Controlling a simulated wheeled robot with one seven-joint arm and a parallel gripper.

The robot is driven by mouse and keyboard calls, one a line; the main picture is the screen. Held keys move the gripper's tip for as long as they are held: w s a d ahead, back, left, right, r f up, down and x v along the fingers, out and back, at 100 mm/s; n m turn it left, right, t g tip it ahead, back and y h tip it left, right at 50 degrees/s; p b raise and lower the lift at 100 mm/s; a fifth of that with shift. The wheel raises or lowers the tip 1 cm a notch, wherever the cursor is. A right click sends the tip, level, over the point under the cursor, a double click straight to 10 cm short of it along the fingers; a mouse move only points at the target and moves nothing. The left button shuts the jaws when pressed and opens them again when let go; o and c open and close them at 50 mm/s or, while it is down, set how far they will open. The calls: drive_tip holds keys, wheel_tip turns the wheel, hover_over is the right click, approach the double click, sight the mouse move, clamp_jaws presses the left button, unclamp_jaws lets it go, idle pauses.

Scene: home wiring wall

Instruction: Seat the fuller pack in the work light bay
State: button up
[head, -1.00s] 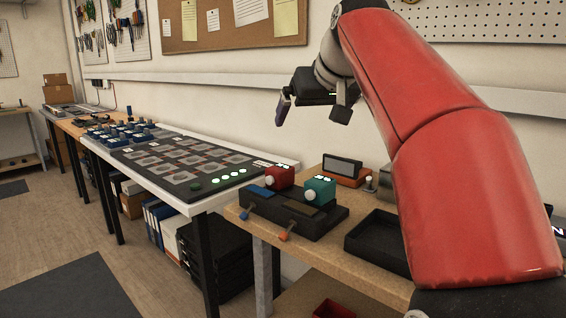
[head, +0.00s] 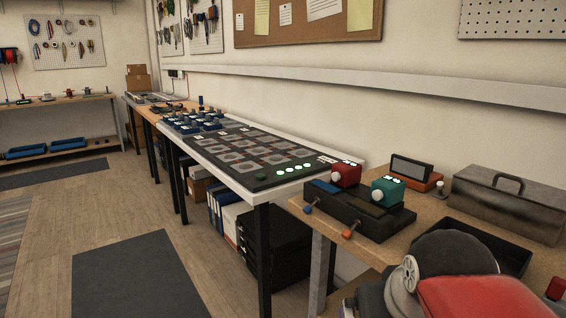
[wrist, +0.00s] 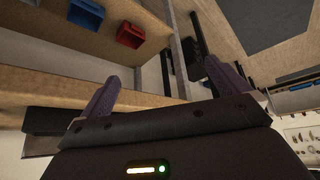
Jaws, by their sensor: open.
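A red pack (head: 345,175) and a teal pack (head: 388,191) stand upright in a black dock (head: 360,215) on the wooden bench. Each has small lit marks on top, too small to read, so I cannot tell which is fuller. The dock has a blue-ended and an orange-ended lever at its front. Behind it is an orange unit with a grey panel (head: 412,170), possibly the work light; its bay is not visible. My gripper (wrist: 160,90) shows in the wrist view, its purple fingers wide apart and empty, near the bench's edge. It is out of the head view.
A black tray (head: 490,245) and a grey metal toolbox (head: 503,203) are on the bench to the right. A white table with a black panel (head: 260,160) adjoins it to the left. The lower shelf holds a red bin (wrist: 131,35). Open floor lies at left.

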drive_tip(key=s+f, duration=0.4)
drive_tip(key=f, duration=0.3)
drive_tip(key=shift+s+g, duration=0.25)
drive_tip(key=shift+g, duration=0.05)
